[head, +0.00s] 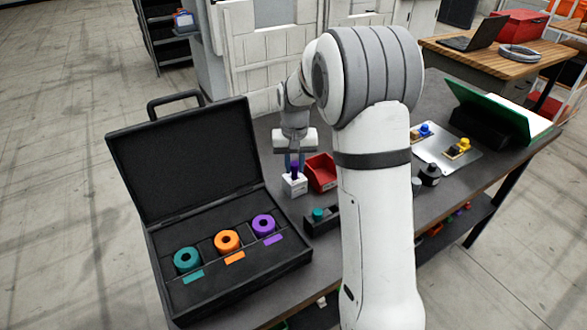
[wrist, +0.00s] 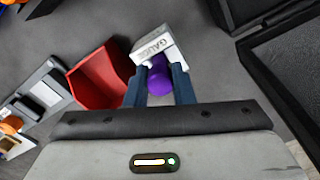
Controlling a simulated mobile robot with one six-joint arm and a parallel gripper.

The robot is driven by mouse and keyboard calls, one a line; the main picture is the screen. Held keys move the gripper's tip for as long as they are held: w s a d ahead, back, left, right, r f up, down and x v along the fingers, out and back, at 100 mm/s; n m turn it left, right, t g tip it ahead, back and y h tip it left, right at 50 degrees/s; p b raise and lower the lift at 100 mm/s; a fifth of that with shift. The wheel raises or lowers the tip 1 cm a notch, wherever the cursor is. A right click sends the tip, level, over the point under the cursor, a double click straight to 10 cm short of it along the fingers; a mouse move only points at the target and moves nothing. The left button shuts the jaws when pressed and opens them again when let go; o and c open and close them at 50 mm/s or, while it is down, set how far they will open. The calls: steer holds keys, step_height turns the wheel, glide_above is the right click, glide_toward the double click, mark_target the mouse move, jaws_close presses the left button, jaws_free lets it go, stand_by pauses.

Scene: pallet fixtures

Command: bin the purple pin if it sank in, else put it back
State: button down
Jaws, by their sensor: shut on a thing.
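The purple pin (wrist: 159,80) is between the two fingers of my gripper (wrist: 159,88), which is shut on it. The pin stands at the white gauge block (wrist: 158,46), marked "GAUGE"; how deep it sits in the block cannot be told. In the head view my gripper (head: 295,160) points down over the gauge block (head: 294,185), with the purple pin (head: 294,170) just above the block's top. A red bin (head: 321,172) stands right beside the block, and also shows in the wrist view (wrist: 97,75).
An open black case (head: 180,297) holds teal (head: 187,260), orange (head: 227,241) and purple (head: 263,225) rings with matching labels. A dark holder with a teal piece (head: 318,214) stands near the bin. A metal plate (head: 436,158) with blue and yellow parts lies to the right.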

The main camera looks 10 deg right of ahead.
mark_target(295, 163)
step_height(295, 163, up, 8)
steer(key=shift+f+b, duration=0.1)
steer(key=shift+b, duration=0.25)
steer(key=s+d+p, duration=0.7)
steer(key=s+p, duration=0.3)
steer(key=s, duration=0.4)
steer(key=shift+w+d+f+b, duration=0.1)
steer(key=shift+w+f+b, duration=0.05)
steer(key=shift+f+b, duration=1.1)
steer(key=shift+w+f+b, duration=0.1)
steer(key=shift+f+b, duration=0.75)
steer(key=shift+f, duration=0.75)
steer(key=shift+f+b, duration=1.05)
steer(key=shift+f, duration=0.1)
steer(key=c, duration=1.2)
jaws_free()
steer(key=shift+o, duration=0.6)
steer(key=o, duration=0.3)
